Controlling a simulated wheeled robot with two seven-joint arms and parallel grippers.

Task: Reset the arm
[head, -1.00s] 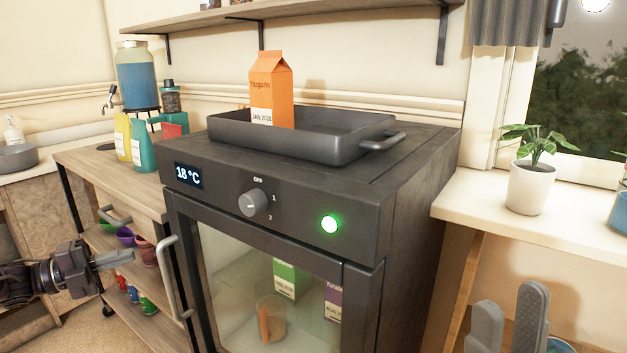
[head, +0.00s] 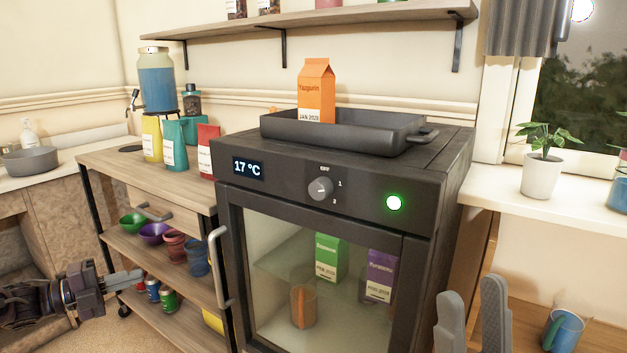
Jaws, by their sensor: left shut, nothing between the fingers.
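My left gripper (head: 124,279) is at the lower left, its fingers together and empty, pointing right in front of the wooden cart's lower shelves. It touches nothing that I can make out. Two grey fingers of my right gripper (head: 472,318) stand upright at the bottom right, apart, with nothing visible between them. The rest of that gripper is below the picture. The dark fridge (head: 295,205) stands between the two grippers, its glass door closed. Its display reads 17 °C and its green light is lit.
A black pan (head: 350,143) on the fridge holds an orange carton (head: 316,90). Cartons and a cup show behind the glass. The cart (head: 150,185) at left carries a dispenser, cartons, bowls and cans. A potted plant (head: 541,175) stands on the right sill; a blue mug (head: 562,330) is below.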

